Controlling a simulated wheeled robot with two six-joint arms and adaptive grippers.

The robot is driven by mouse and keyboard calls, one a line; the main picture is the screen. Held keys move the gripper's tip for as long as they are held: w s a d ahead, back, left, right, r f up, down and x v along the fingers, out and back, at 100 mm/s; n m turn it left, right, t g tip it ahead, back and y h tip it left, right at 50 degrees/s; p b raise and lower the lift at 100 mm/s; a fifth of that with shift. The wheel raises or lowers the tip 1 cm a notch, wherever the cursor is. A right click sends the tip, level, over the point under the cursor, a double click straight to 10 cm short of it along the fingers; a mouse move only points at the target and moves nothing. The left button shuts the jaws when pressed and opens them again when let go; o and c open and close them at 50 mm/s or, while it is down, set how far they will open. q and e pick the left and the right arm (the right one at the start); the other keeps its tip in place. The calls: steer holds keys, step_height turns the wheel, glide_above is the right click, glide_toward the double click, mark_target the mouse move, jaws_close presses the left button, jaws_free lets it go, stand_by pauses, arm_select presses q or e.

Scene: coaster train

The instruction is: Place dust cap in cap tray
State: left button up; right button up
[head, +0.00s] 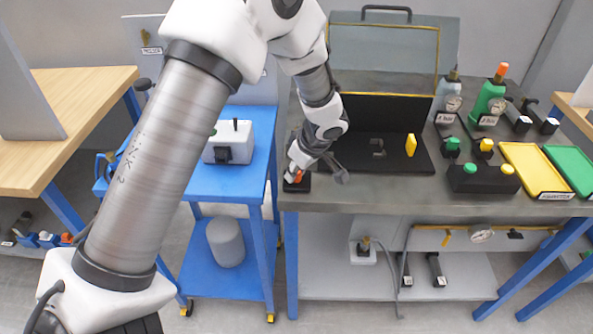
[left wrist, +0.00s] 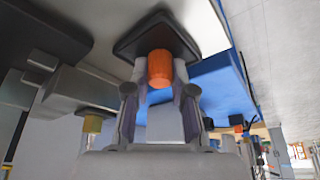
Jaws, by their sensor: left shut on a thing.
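The orange dust cap (head: 298,177) is between the fingers of my left gripper (head: 300,174), at the front left corner of the grey workbench. The left wrist view shows the orange cap (left wrist: 160,69) between the two fingertips (left wrist: 160,90), which are shut on it. The small black cap tray (head: 294,187) lies on the bench corner directly at the cap. It also shows in the left wrist view (left wrist: 133,44), right behind the cap. I cannot tell whether the cap touches the tray. My right gripper is not in view.
A blue cart (head: 262,150) with a white box (head: 228,142) stands left of the bench. A black open case (head: 375,110) with a yellow piece (head: 411,145) is right of the gripper. Gas bottles (head: 490,101), a black button box (head: 484,179) and a yellow tray (head: 535,169) are farther right.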

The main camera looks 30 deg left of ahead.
arm_select(q)
steer(key=o, duration=0.8)
steer(key=shift+c, duration=0.2)
steer(key=shift+o, duration=0.7)
steer(key=shift+w+f, duration=0.15)
steer(key=shift+w, duration=0.05)
steer(key=shift+s, duration=0.1)
steer(key=v, duration=1.2)
steer(key=shift+r, duration=0.25)
